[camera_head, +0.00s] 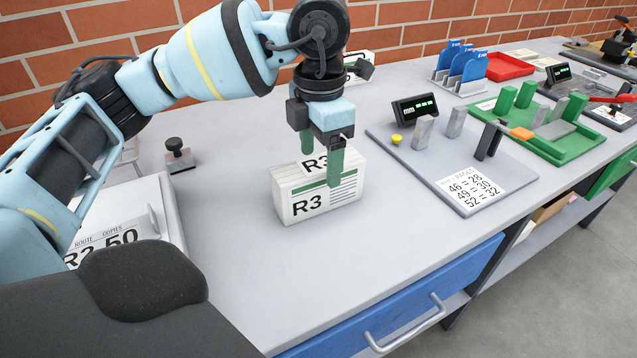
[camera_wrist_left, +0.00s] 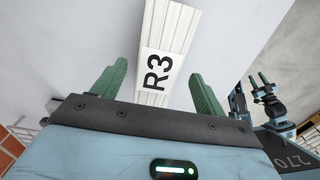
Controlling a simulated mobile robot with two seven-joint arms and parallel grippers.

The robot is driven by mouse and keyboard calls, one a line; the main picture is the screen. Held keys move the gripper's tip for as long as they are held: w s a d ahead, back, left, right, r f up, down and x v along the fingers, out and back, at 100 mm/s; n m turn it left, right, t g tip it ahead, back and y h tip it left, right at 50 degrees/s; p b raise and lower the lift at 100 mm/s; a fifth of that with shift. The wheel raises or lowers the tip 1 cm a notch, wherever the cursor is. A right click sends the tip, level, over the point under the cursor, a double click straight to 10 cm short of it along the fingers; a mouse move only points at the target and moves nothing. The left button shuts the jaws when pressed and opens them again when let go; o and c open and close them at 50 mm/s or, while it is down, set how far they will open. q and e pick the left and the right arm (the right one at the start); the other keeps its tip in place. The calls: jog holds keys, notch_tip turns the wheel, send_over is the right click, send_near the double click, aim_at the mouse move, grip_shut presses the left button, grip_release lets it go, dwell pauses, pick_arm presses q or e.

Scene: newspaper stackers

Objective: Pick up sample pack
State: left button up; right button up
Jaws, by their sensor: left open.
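A white pack marked R3 (camera_head: 313,193), with a green band on its front, stands upright on the grey bench top. It also shows in the left wrist view (camera_wrist_left: 171,30), with its R3 label between the finger lines. My left gripper (camera_head: 321,163) is above the pack with green fingers pointing down. One finger shows behind the pack and one in front of its top edge. In the left wrist view the fingers (camera_wrist_left: 160,85) are apart, one on each side of the pack, with gaps visible. The gripper is open. My right gripper does not show in the head view.
A grey tray (camera_head: 520,181) with a page-count card, small blocks and a display lies to the right. Beyond it are a green tray (camera_head: 603,138), blue holder (camera_head: 462,66) and red tray (camera_head: 507,66). A stamp (camera_head: 179,155) stands at left. Bench around the pack is clear.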

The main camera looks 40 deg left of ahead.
pick_arm(q)
jog(key=f, duration=0.5)
jog(key=shift+a, duration=0.2)
jog(key=c, duration=1.4)
